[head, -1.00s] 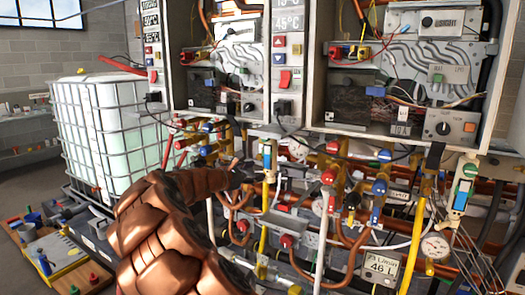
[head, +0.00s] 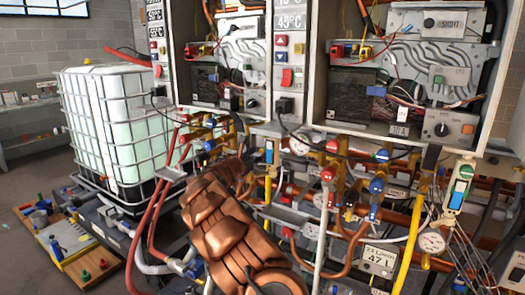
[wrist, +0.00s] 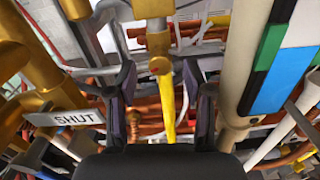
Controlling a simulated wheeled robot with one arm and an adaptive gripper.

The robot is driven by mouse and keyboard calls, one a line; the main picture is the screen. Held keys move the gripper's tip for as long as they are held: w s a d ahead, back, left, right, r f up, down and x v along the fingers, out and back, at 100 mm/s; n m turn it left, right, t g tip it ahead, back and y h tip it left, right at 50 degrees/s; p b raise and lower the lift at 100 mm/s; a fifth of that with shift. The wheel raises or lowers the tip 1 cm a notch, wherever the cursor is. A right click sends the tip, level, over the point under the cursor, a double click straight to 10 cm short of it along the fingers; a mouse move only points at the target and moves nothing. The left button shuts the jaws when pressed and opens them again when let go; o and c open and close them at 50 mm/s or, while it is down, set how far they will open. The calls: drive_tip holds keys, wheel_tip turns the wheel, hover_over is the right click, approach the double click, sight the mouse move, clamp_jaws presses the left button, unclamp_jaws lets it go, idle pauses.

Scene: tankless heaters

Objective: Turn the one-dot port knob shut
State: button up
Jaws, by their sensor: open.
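My gripper (wrist: 163,95) is open in the wrist view, its two dark fingers apart. A brass fitting (wrist: 160,65) and a yellow pipe (wrist: 167,105) show in the gap beyond them, and nothing is visibly held. A tag reading SHUT (wrist: 66,118) is beside the left finger. In the head view my copper-coloured arm hides most of the gripper among the pipes under the heaters. Red knobs (head: 328,175) and blue knobs (head: 376,186) stand on the valves to its right.
Open heater cabinets (head: 405,75) hang above the pipes. A caged white tank (head: 110,125) stands at the left. Red hoses (head: 155,215) run beside my arm. A gauge (head: 431,241) sits at the lower right.

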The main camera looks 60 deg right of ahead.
sight(261, 152)
drive_tip(key=shift+w+d+p, duration=0.1)
drive_tip(key=shift+d+p, duration=0.3)
drive_tip(key=shift+d, duration=1.45)
clamp_jaws()
